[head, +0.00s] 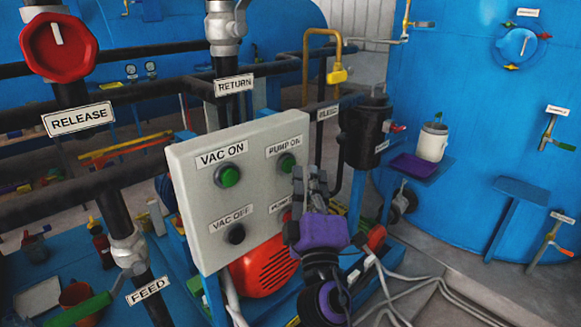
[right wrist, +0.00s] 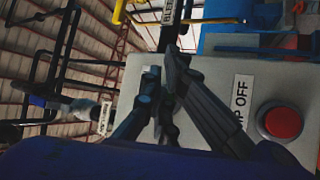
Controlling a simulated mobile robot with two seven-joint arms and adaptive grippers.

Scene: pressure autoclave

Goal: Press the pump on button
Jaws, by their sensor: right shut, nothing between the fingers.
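The grey control panel (head: 205,160) faces me. Its green PUMP ON button (head: 287,163) is at the upper right, under the PUMP ON label (head: 283,146). My right gripper (head: 309,178), with a purple body, is shut and empty. Its fingertips are just right of and below the PUMP ON button in the head view; I cannot tell whether they touch the panel. It hides most of the lower-right label and that button. In the right wrist view the shut fingers (right wrist: 174,60) point along the panel, and the red PUMP OFF button (right wrist: 283,123) shows beside them. My left gripper is not in view.
The panel also has a green VAC ON button (head: 227,175) and a black VAC OFF button (head: 236,234). A red motor (head: 262,268) sits below. A black canister (head: 366,133) and a yellow-handled pipe (head: 337,75) stand behind and to the right. Cables lie on the floor.

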